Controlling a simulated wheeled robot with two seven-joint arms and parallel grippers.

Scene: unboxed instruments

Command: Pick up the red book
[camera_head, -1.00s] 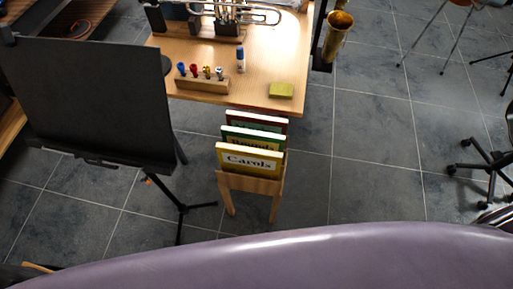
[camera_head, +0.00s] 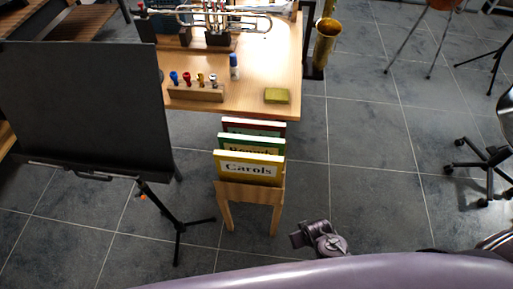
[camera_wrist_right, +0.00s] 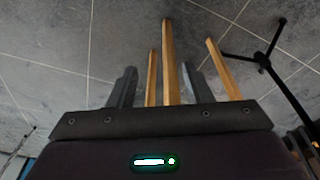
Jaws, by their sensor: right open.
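The red book (camera_head: 252,128) stands at the back of a wooden rack (camera_head: 250,193). Only its pale top edge and a strip of red cover show. A green book (camera_head: 275,142) and a yellow book marked Carols (camera_head: 250,169) stand in front of it and hide the rest. My right gripper (camera_head: 298,237) is low, in front and to the right of the rack, apart from the books. In the right wrist view its two grey fingers (camera_wrist_right: 160,86) are spread and empty, with the rack's wooden legs beyond them. My left gripper is not in view.
A wooden table (camera_head: 245,98) stands behind the rack, with a trumpet (camera_head: 250,22), a mouthpiece block (camera_head: 196,93) and a yellow-green block (camera_head: 276,96). A black music stand (camera_head: 84,110) is close on the left. Floor on the right is clear up to an office chair (camera_head: 487,160).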

